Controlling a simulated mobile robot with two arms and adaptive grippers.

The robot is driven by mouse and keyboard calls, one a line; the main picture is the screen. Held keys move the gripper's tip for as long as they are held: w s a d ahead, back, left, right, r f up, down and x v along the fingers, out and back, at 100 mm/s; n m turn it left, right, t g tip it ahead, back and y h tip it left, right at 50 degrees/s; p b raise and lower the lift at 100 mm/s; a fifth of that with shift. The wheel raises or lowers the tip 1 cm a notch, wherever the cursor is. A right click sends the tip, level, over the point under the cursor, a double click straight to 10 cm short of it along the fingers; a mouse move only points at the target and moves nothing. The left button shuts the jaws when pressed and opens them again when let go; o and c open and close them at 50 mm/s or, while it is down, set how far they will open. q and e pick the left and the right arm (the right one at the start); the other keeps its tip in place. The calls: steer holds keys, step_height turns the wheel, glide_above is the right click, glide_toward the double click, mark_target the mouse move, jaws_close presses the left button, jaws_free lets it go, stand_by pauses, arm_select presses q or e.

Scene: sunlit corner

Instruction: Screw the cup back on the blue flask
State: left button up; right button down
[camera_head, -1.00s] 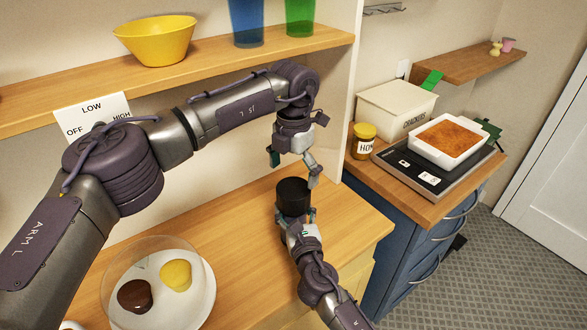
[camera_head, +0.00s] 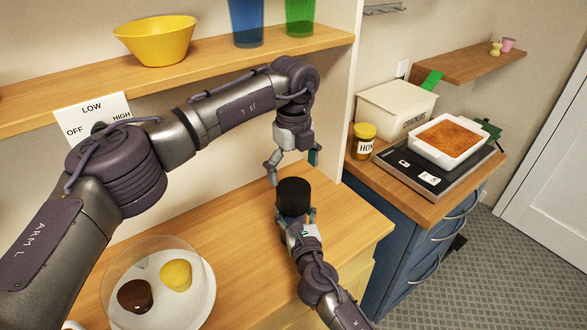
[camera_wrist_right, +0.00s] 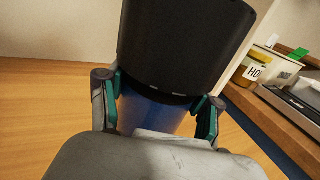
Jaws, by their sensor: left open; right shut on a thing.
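The black cup (camera_head: 294,193) sits on top of the blue flask, upright near the counter's right end. In the right wrist view the cup (camera_wrist_right: 182,45) fills the top, with the blue flask body (camera_wrist_right: 152,115) below it. A thin gap or seam shows between cup and body; I cannot tell whether the threads are engaged. My right gripper (camera_head: 298,216) is shut around the flask body, with a finger on each side in the wrist view (camera_wrist_right: 160,105). My left gripper (camera_head: 292,168) is open and empty, pointing down just above the cup, its fingers apart.
A clear dome covers two cakes on a white plate (camera_head: 203,309) at front left. A yellow bowl (camera_head: 155,40) and blue and green cups stand on the shelf above. A honey jar (camera_head: 363,141), crackers bin (camera_head: 394,108) and scale with a dish are at right.

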mark_target(293, 188)
arm_select(q)
steer(key=shift+f, duration=4)
